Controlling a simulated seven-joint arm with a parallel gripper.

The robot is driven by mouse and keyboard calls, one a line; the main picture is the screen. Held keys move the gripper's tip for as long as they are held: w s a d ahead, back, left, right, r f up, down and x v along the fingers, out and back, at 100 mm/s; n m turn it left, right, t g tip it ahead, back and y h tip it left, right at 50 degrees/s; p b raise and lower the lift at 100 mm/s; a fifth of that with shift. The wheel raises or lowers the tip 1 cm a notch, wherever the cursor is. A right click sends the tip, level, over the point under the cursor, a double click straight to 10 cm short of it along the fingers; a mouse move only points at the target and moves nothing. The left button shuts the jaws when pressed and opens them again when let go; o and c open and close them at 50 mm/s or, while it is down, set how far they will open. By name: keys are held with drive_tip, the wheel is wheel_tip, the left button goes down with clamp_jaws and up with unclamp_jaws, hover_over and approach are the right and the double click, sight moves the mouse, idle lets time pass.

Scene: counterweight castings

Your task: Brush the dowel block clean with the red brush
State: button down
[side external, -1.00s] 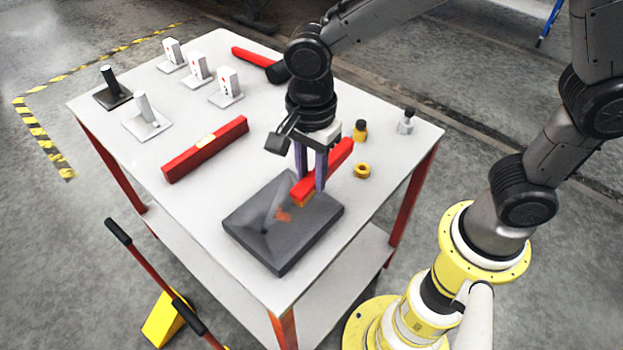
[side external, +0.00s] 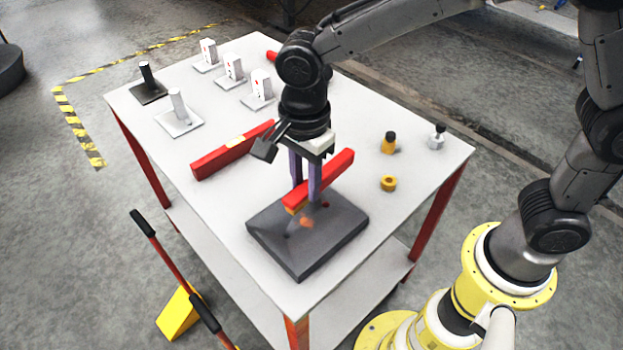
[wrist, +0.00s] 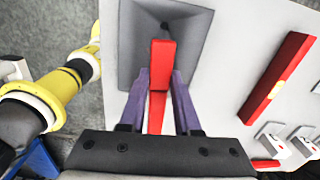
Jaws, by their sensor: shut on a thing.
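The dowel block (side external: 322,248) is a dark grey square slab at the table's near corner. An orange-brown smudge (side external: 307,222) shows on its top. My gripper (side external: 304,190) points down over the block's back part, its purple fingers shut on the red brush (side external: 335,172). The brush is a long red bar with orange bristles low at its near end. I cannot tell whether the bristles touch the block. In the wrist view the red brush (wrist: 161,60) lies between the fingers above the grey block (wrist: 195,40) and hides part of its top.
A red bar (side external: 225,155) lies left of the block. A yellow bottle (side external: 389,143), yellow ring (side external: 388,184) and grey bottle (side external: 437,137) stand to the right. White stands (side external: 232,68), a dark post (side external: 148,82) and a pale post (side external: 179,112) are at the back.

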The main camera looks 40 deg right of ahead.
sight(306, 201)
drive_tip(key=shift+f, duration=2.45)
drive_tip(key=shift+f, duration=0.6)
drive_tip(key=shift+d, duration=0.2)
drive_tip(key=shift+d, duration=0.45)
drive_tip(key=shift+a, duration=0.15)
